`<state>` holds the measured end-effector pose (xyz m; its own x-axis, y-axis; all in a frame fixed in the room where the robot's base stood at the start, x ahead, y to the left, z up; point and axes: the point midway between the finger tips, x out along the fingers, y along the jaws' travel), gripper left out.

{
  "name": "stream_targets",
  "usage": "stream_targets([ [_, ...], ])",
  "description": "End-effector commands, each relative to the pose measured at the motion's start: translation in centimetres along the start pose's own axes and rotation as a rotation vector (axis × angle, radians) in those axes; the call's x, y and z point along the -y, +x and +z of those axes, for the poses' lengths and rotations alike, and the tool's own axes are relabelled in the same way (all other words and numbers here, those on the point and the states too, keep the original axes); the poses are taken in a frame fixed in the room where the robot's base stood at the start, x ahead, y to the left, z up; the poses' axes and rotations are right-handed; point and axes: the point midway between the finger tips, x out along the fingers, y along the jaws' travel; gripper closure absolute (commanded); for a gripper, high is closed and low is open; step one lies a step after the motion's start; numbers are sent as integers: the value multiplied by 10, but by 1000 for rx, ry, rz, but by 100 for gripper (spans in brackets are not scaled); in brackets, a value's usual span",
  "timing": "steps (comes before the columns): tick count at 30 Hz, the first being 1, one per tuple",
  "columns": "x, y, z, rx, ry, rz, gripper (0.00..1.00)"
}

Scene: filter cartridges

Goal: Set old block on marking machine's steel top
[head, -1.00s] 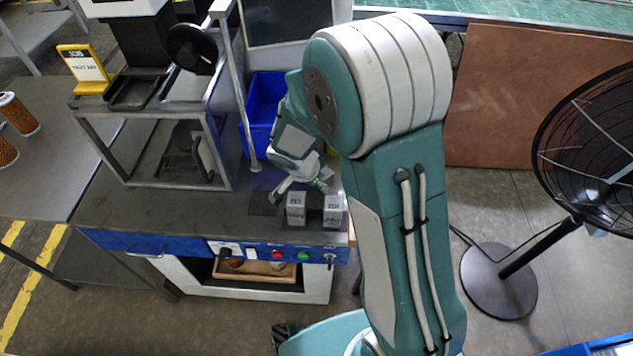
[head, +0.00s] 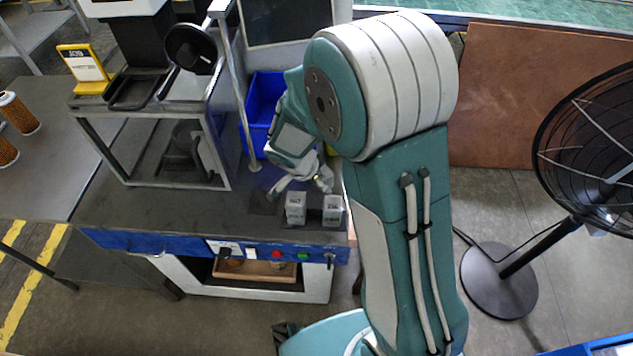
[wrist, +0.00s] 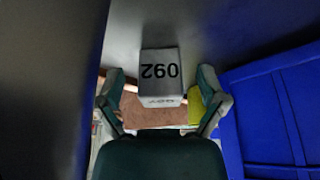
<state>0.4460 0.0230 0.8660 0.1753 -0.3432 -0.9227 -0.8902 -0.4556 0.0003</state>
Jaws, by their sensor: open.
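Two small grey blocks stand upright on the dark steel top (head: 170,215) of the blue-fronted machine, near its front edge. The left block (head: 295,208) is close to my gripper (head: 300,190); the right block (head: 333,210) stands apart from it. I cannot tell from the pictures which is the old one. My gripper is open, its fingers spread just behind the left block in the head view. In the wrist view, a block (wrist: 161,75) with a dark number, seemingly 092, lies ahead between the open fingertips (wrist: 163,92), with gaps on both sides.
A dark square patch (head: 263,203) lies left of the blocks. A metal frame (head: 155,185) stands on the left of the steel top. A blue bin (head: 264,100) is behind my gripper. A black fan (head: 590,150) stands at right. The steel top's front left is clear.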

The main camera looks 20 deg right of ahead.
Motion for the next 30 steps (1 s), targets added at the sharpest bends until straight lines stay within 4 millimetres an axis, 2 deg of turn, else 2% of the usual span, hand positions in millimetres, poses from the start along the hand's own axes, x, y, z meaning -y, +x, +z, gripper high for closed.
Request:
stream_targets([
  [12,1,-85,1,1,-2,-5,9],
  [15,1,-99,0,1,0,-4,9],
  [21,-2,-113,-2,5,-10,-6,9],
  [26,-24,-137,-17,32,-105,-43,9],
  [30,-57,-167,-32,63,-260,-109,9],
])
